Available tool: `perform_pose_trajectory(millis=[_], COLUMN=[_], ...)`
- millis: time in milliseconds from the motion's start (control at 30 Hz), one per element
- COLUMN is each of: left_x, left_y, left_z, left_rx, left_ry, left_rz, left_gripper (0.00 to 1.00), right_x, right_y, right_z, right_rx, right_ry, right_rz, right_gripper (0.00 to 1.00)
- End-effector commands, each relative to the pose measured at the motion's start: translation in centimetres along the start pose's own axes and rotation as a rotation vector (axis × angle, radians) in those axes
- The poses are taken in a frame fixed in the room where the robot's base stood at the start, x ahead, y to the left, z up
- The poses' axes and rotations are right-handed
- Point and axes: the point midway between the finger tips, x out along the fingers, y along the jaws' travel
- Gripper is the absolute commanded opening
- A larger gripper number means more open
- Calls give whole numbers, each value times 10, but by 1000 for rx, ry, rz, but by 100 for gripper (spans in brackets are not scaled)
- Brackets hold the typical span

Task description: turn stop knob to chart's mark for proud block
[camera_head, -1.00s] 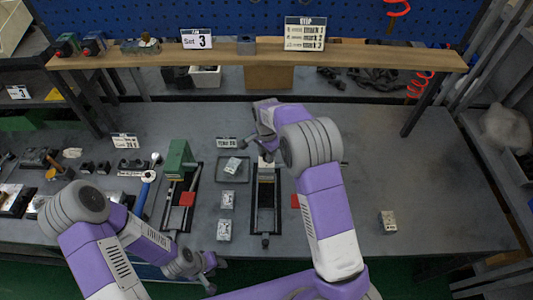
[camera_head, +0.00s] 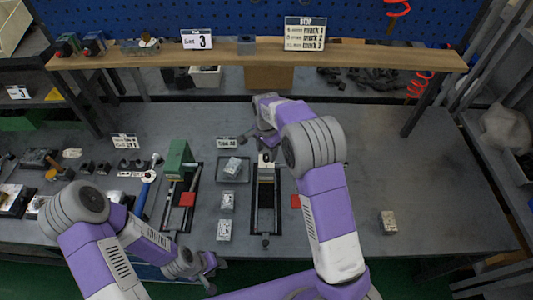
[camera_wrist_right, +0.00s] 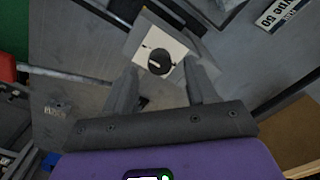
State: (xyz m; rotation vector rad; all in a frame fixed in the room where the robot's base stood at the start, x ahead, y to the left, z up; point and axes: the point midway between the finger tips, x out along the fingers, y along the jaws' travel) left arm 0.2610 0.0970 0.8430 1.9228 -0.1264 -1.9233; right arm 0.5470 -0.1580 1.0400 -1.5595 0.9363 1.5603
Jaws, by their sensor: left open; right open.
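The stop knob (camera_wrist_right: 160,62) is a round black dial with a pale bar across it, on a white plate with small dark marks. In the head view the plate (camera_head: 266,158) tops the far end of a dark rail fixture (camera_head: 265,205). My right gripper (camera_wrist_right: 162,88) is open, its fingers apart on either side of the knob's lower edge in the wrist view; I see no contact. The STOP chart (camera_head: 304,33) stands on the shelf with several rows ending in mark numbers. My left gripper (camera_head: 208,272) is open near the front edge, away from the knob.
Silvery blocks lie in a tray (camera_head: 232,168), below it (camera_head: 227,200), (camera_head: 224,230), and at right (camera_head: 388,221). A green press (camera_head: 180,160) stands left of the tray. A card reading 3 (camera_head: 197,39) is on the shelf. The table's right side is mostly clear.

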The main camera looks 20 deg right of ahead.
Motion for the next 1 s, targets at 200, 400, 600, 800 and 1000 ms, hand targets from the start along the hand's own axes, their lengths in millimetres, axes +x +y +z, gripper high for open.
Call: perform_pose_trajectory(millis=[200,400,600,800,1000], left_x=[-1,-1,-1,-1,-1], left_y=[0,0,0,0,0], left_z=[0,0,0,0,0], left_rx=[0,0,0,0,0], left_ry=[0,0,0,0,0], left_rz=[0,0,0,0,0], left_gripper=[43,43,43,43,43], right_x=[-38,-53,-54,-54,-53], right_y=[-1,0,0,0,0], right_z=[0,0,0,0,0], right_rx=[0,0,0,0,0], right_ry=[2,1,1,0,0], right_rz=[-3,-1,-1,-1,0], right_gripper=[57,57,57,57,57])
